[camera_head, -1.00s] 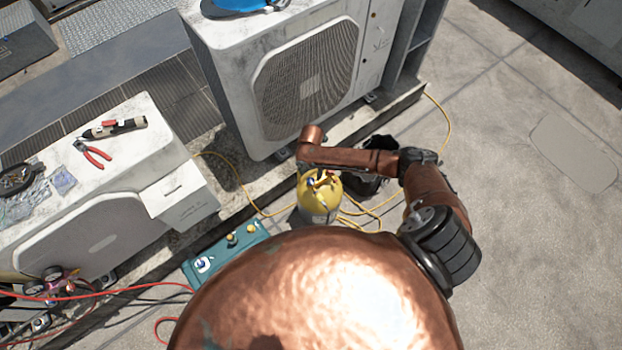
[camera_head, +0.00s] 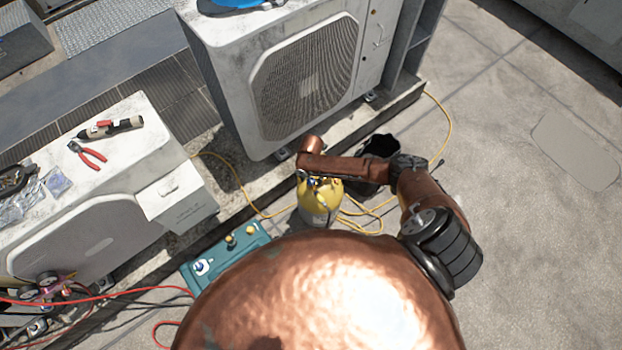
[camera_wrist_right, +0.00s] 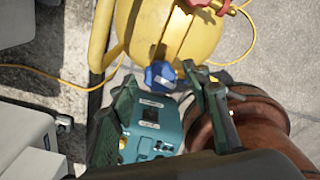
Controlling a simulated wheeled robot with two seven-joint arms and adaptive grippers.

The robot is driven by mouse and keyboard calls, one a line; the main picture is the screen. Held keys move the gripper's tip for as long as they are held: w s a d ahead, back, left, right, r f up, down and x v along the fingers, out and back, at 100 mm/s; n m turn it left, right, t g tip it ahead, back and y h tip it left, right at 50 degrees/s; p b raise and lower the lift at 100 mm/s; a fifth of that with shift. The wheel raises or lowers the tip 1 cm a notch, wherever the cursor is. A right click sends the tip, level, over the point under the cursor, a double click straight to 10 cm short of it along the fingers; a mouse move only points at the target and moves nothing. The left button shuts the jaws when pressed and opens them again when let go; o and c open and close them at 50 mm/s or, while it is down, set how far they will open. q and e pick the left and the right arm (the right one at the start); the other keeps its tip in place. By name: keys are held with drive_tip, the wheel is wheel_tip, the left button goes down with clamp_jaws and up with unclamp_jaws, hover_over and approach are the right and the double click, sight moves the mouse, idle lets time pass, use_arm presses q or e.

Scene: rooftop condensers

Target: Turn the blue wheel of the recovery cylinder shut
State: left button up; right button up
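The recovery cylinder (camera_head: 320,203) is yellow and stands on the ground in the head view, its top partly covered by my right forearm. In the right wrist view the cylinder (camera_wrist_right: 170,32) fills the top. Its blue wheel (camera_wrist_right: 160,75) shows at the cylinder's near side, and a red wheel (camera_wrist_right: 212,5) is at the top edge. My right gripper (camera_wrist_right: 158,83) is open, with one finger either side of the blue wheel near the tips. I see small gaps; contact cannot be told. My left gripper is not in view.
A teal machine (camera_head: 227,258) stands left of the cylinder and shows below the wheel in the wrist view. A black bucket (camera_head: 380,148) is behind my right arm. Yellow hoses (camera_head: 375,225) lie around the cylinder. A white condenser (camera_head: 285,70) stands behind. Open paving lies right.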

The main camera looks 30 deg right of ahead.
drive_tip(key=c, duration=1.1)
